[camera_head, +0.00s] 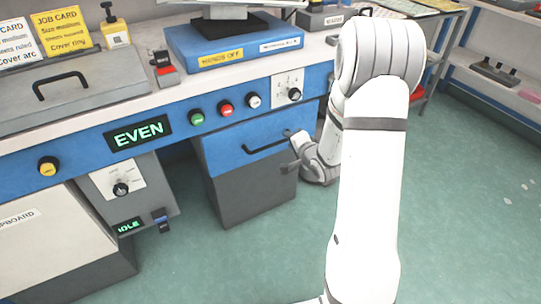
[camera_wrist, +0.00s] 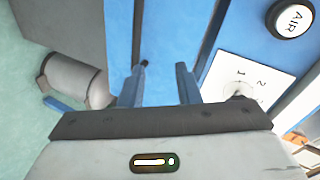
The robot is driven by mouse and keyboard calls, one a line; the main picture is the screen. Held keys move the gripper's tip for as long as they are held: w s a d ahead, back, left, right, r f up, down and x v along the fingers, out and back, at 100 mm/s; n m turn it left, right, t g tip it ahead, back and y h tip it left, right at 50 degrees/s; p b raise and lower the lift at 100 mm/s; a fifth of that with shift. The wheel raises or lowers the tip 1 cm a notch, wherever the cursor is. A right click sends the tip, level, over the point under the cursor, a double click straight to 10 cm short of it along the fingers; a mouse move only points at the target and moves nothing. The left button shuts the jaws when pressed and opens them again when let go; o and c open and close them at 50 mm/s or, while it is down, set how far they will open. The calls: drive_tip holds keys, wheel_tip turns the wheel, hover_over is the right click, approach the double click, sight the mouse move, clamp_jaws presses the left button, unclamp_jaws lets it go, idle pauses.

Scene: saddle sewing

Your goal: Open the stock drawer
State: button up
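The blue drawer front (camera_head: 225,150) is under the bench, above a dark grey cabinet body, and looks shut. A black bar handle (camera_head: 262,147) runs across it. My gripper (camera_head: 291,163) is at the right end of this handle, close to the drawer front. In the wrist view my gripper (camera_wrist: 164,72) has its two fingers apart, with the blue drawer front (camera_wrist: 168,30) beyond them. A small dark piece shows at the left fingertip there; I cannot tell whether it is the handle's end. No handle is clearly seen between the fingers.
Above the drawer, the blue bench panel carries green, red and white buttons, a dial (camera_head: 294,88) and an EVEN display (camera_head: 138,134). A grey control box (camera_head: 150,190) hangs to the left. The green floor (camera_head: 455,200) is clear on the right.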

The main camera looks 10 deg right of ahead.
drive_tip(key=m+t+y+b, duration=0.1)
drive_tip(key=m+b, duration=0.1)
approach(276, 143)
drive_tip(key=w+f, duration=0.1)
drive_tip(key=w, duration=0.1)
drive_tip(key=shift+y, duration=0.5)
drive_tip(key=b+x, duration=0.2)
drive_tip(key=x, duration=0.6)
drive_tip(key=shift+w+f, duration=0.1)
drive_tip(key=shift+f, duration=0.05)
clamp_jaws()
